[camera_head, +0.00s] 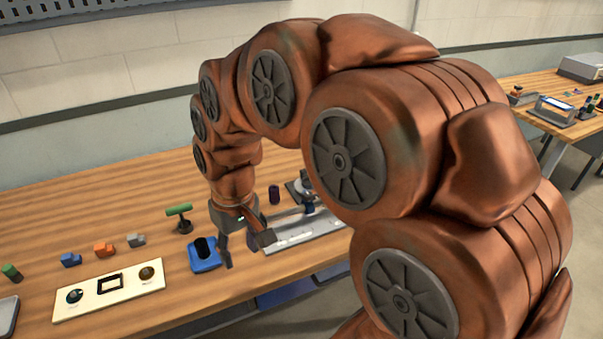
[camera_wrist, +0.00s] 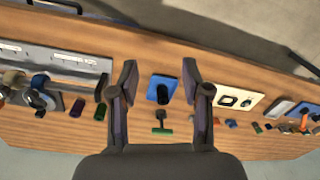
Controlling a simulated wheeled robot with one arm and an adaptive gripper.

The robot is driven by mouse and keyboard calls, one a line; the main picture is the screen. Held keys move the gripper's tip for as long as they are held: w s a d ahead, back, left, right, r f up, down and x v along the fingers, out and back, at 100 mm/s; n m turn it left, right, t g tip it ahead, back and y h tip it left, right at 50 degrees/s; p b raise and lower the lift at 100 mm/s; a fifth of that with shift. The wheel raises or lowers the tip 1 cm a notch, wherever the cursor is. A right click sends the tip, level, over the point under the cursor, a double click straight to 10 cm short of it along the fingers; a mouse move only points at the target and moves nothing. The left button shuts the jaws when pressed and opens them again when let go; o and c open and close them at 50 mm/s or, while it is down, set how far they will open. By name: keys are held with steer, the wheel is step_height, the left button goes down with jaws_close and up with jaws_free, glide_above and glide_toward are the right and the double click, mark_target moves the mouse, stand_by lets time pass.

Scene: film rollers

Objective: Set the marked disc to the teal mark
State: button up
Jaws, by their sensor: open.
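A cream panel (camera_head: 108,303) lies on the bench at the lower left of the head view. It bears a dark round disc (camera_head: 74,296) with a small pale or teal spot, a black square frame (camera_head: 110,284), and a brass-coloured disc (camera_head: 147,273). Which disc is the marked one, and where the teal mark lies, I cannot tell at this size. The cream panel also shows right of my fingers in the wrist view (camera_wrist: 222,88). My gripper (camera_head: 247,252) is open and empty above the bench, right of the panel, with its fingers pointing down.
A blue holder with a dark cylinder (camera_head: 206,264) stands between panel and gripper. A green-topped T-handle (camera_head: 179,210) stands behind it. Blue (camera_head: 70,260), orange (camera_head: 104,249) and grey (camera_head: 136,240) blocks lie behind the panel. A grey plate (camera_head: 300,236) lies at right.

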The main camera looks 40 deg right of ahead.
steer(key=w+d+f+t+b, duration=0.1)
steer(key=w+d, duration=0.6)
steer(key=w, duration=0.3)
steer(key=m+t+h+b, duration=0.2)
steer(key=m+t+b, duration=0.1)
steer(key=m, duration=0.1)
glide_toward(304, 170)
step_height(304, 170, down, 2)
steer(key=shift+w+p+x, duration=0.15)
steer(key=shift+p+x, duration=0.2)
steer(key=shift+x, duration=1.7)
steer(key=shift+w+p+x, duration=0.15)
steer(key=shift+p+x, duration=0.15)
steer(key=shift+x, duration=1.75)
steer(key=shift+r, duration=0.1)
jaws_close()
